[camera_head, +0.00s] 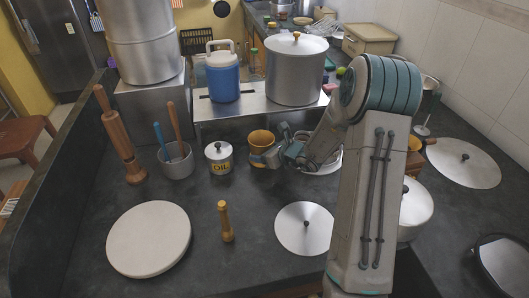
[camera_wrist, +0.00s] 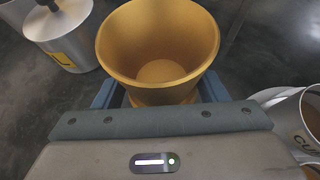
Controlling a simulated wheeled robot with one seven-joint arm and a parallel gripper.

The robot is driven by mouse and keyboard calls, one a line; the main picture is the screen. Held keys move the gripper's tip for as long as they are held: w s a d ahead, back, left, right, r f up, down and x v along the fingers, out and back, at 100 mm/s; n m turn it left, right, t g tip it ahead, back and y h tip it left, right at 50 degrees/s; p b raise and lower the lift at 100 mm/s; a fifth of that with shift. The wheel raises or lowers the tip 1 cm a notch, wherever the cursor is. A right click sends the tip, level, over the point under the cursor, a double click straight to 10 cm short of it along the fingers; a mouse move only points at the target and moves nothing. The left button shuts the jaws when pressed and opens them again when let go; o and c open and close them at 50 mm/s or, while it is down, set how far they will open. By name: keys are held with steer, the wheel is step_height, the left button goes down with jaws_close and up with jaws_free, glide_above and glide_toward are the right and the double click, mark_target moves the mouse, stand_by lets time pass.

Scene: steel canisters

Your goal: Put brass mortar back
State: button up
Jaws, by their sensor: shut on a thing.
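The brass mortar (camera_head: 261,138) is a gold-coloured cup, upright, in front of the raised steel shelf and right of the oil canister. In the wrist view the mortar (camera_wrist: 158,45) shows its open top and empty inside. My gripper (camera_head: 267,157) is shut on the mortar, with a blue-grey finger on either side of it in the wrist view (camera_wrist: 160,92). Whether its base touches the counter I cannot tell.
The lidded oil canister (camera_head: 219,158) stands close left, with a utensil pot (camera_head: 176,160) beyond it. The steel shelf (camera_head: 235,108) bears a blue jug (camera_head: 222,75) and large pot (camera_head: 295,72). A round board (camera_head: 149,239) lies front left.

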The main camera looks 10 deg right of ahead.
steer(key=o, duration=1.5)
steer(key=shift+f, duration=0.1)
steer(key=shift+c, duration=0.2)
